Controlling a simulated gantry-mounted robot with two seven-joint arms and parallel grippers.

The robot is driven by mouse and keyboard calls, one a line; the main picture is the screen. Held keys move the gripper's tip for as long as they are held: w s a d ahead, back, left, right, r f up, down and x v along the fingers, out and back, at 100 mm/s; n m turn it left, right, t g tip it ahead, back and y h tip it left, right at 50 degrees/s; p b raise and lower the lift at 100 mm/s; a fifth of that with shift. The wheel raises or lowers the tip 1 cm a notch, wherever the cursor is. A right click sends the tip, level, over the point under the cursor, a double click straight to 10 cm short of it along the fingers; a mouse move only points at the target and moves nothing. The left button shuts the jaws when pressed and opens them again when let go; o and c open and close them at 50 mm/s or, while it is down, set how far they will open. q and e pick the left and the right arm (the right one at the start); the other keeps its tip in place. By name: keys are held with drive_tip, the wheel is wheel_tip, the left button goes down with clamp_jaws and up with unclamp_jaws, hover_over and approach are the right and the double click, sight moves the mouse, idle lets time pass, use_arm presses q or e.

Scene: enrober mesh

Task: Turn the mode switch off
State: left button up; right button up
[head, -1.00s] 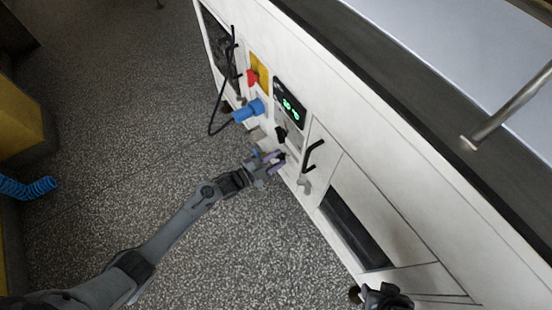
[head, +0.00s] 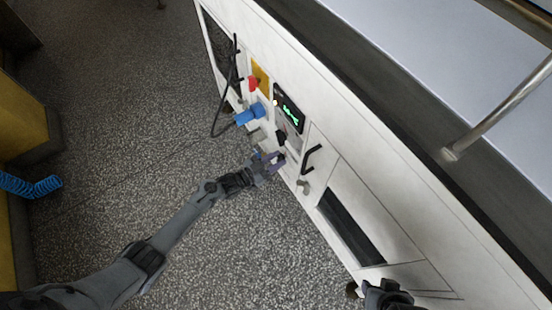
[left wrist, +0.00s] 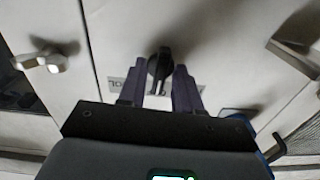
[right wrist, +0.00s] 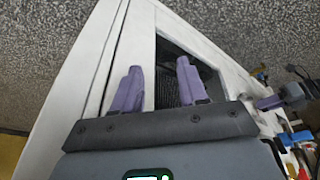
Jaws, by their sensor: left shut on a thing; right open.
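The mode switch appears to be the black rotary knob (left wrist: 161,65) on a pale label plate with partly hidden lettering, on the white machine front. My left gripper (left wrist: 158,80) has its two purple fingers on either side of the knob's grip and is shut on it. In the head view the left gripper (head: 279,160) meets the panel below the green display, and its fingers mostly hide what they hold. My right gripper (right wrist: 160,78) is open and empty; the head view shows only part of that arm, at the bottom edge.
Open speckled floor (head: 120,150) lies left.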

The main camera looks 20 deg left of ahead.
use_arm(q)
drive_tip(key=shift+f+n, duration=0.1)
drive_tip(key=shift+n, duration=0.3)
drive_tip(key=o, duration=0.7)
drive_tip(key=shift+c, duration=0.2)
drive_tip(key=shift+s, duration=0.1)
drive_tip(key=p+v, duration=0.4)
drive_tip(key=v, duration=0.7)
